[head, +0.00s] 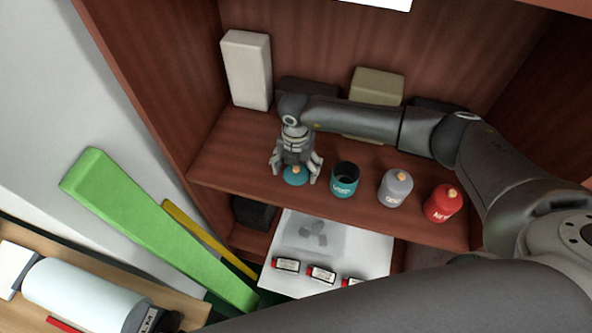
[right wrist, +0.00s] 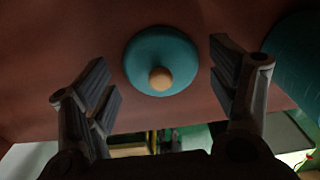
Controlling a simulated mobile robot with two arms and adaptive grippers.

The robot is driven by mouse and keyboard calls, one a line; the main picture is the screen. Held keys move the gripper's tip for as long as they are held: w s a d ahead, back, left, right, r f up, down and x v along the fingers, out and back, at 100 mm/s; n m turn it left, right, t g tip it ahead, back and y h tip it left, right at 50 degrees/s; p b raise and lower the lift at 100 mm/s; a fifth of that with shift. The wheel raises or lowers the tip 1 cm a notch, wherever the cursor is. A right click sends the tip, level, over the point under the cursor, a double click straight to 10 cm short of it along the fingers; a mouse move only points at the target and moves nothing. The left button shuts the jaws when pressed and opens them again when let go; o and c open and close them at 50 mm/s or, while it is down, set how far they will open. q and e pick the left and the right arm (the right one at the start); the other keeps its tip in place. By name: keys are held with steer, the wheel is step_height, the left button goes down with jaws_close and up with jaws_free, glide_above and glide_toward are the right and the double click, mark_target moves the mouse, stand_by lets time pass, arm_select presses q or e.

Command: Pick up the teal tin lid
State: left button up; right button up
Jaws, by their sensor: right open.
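The teal tin lid (head: 295,176) with a light wooden knob lies on the wooden shelf, left of the open teal tin (head: 345,180). In the right wrist view the lid (right wrist: 161,60) is a round teal disc with its knob towards me, between and beyond the fingertips. My right gripper (head: 297,172) is above the lid with its fingers open on either side of it. In the right wrist view its fingers (right wrist: 161,84) are wide apart and do not visibly touch the lid. My left gripper does not show.
A grey tin (head: 396,188) and a red tin (head: 442,204), both lidded, stand right of the teal tin. A white box (head: 247,70) and a beige box (head: 377,87) stand behind. A white board (head: 340,262) with small labelled items is below. The shelf's front edge is close to the lid.

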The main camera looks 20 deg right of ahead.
steer(key=c, duration=0.5)
steer(key=shift+s+r, duration=0.1)
steer(key=c, duration=0.7)
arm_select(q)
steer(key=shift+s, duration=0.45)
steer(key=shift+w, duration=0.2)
arm_select(e)
steer(key=shift+s, duration=0.1)
steer(key=shift+c, duration=0.2)
